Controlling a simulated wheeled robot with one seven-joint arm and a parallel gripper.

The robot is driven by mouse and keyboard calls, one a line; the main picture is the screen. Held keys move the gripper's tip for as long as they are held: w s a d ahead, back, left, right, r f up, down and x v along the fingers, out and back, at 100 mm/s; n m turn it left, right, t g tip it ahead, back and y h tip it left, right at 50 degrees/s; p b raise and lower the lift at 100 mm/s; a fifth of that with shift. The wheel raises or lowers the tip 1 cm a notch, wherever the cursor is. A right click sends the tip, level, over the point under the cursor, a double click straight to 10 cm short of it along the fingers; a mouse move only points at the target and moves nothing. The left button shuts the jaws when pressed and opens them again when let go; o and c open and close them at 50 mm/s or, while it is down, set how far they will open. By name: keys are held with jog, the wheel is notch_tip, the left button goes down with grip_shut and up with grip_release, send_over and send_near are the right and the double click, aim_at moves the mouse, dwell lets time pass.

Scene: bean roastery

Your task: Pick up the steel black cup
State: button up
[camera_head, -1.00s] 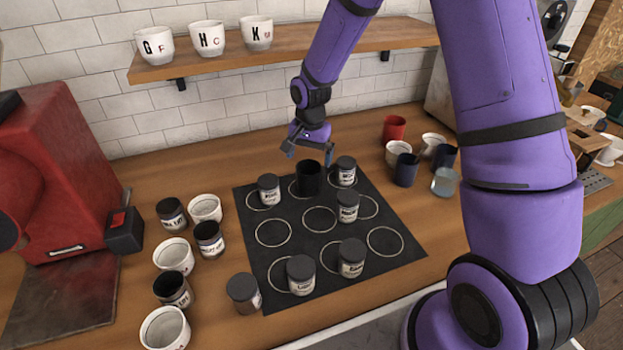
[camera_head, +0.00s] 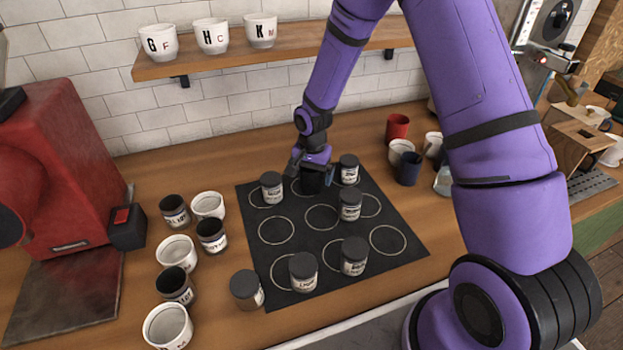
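The black cup (camera_head: 311,184) stands upright in a back-row ring of the dark mat (camera_head: 400,250), between two labelled jars. My gripper (camera_head: 311,173) is down at the cup from above, with one finger on its left and one on its right. The fingers are apart around the cup's upper part. Whether they touch its wall is too small to tell. The gripper hides the cup's rim.
A dark-lidded jar (camera_head: 272,187) stands close on the cup's left and another jar (camera_head: 348,169) close on its right. A third jar (camera_head: 350,205) is in front. A wooden shelf (camera_head: 200,64) with white cups is above. A blue cup (camera_head: 408,169) and a red cup (camera_head: 397,127) stand to the right.

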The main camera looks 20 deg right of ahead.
jog(key=c, duration=0.9)
jog(key=shift+c, duration=0.2)
jog(key=shift+r, duration=0.15)
